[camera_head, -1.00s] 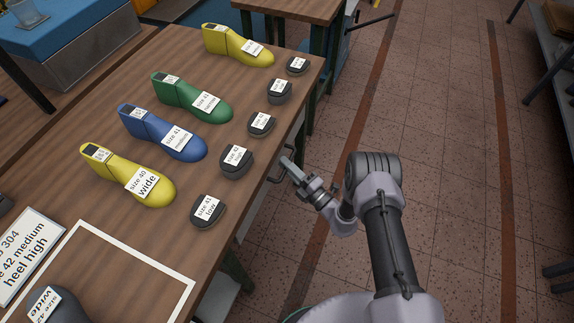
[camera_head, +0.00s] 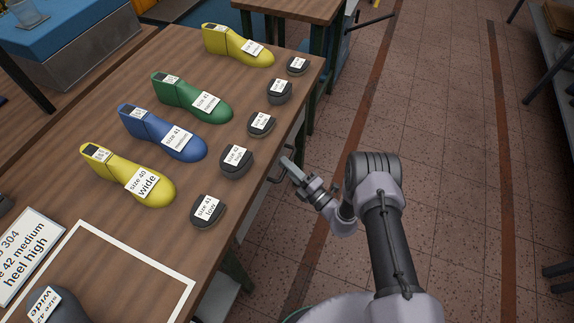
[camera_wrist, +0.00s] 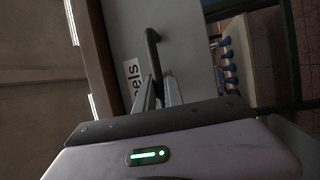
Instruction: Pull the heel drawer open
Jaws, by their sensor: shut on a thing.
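The heel drawer's pale front (camera_wrist: 122,32) shows in the wrist view, with a label reading "...els" partly hidden by my gripper. Its dark bar handle (camera_wrist: 152,50) runs down between my fingers. My gripper (camera_wrist: 160,92) is shut on the handle. In the head view, my gripper (camera_head: 287,163) is at the table's right edge, where the handle (camera_head: 274,178) shows as a small dark bar just below the tabletop. The drawer front is mostly hidden under the edge there, and I see no clear gap around it.
The wooden table (camera_head: 75,185) carries yellow, green and blue shoe lasts, a row of dark heel pieces (camera_head: 208,211) near its right edge, and a sign (camera_head: 28,255). Open tiled floor (camera_head: 450,150) lies to the right. Blue-topped items (camera_wrist: 228,62) stand on a shelf below.

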